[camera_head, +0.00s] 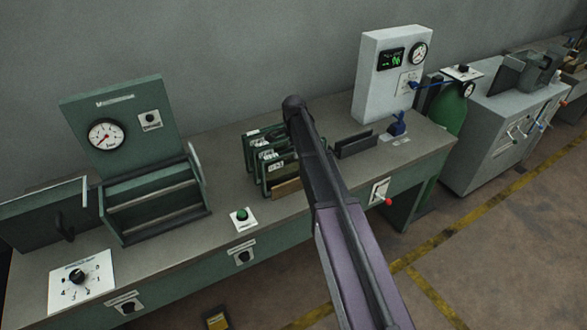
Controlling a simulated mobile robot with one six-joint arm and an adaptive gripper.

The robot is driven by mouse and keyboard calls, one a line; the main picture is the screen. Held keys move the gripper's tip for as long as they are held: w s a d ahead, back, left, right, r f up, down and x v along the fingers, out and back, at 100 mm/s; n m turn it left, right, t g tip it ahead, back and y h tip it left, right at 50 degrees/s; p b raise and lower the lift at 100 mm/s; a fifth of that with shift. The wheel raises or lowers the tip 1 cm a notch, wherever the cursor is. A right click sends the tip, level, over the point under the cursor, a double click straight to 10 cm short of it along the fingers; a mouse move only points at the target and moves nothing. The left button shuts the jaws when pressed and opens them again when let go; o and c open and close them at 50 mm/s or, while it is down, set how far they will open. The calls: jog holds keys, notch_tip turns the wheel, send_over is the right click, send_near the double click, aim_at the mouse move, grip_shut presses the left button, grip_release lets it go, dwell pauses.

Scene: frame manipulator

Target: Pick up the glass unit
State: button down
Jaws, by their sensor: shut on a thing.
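Several thin, upright panels with dark green frames and small white labels (264,152) stand close together in the middle of the bench. They look like glass units, but I cannot tell their panes clearly. My arm crosses in front of their right side and hides part of them. My gripper does not show; it is hidden by my arm or out of view, so I cannot see what it holds or where it is relative to the panels.
The green bench (225,190) carries a tilting press-like fixture (153,202) at left, a green button (241,214) in front, a dark slotted holder (356,144) and a white gauge box (391,75) at right. A green cylinder (449,112) and grey machine (505,120) stand beyond.

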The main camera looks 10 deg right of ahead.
jog(key=shift+r, duration=0.15)
notch_tip(320, 180, up, 10)
jog(key=p, duration=1)
jog(key=shift+f, duration=0.2)
jog(key=shift+r, duration=0.15)
dwell(0.7)
notch_tip(320, 180, up, 12)
jog(key=p, duration=1.2)
jog(key=shift+f, duration=0.2)
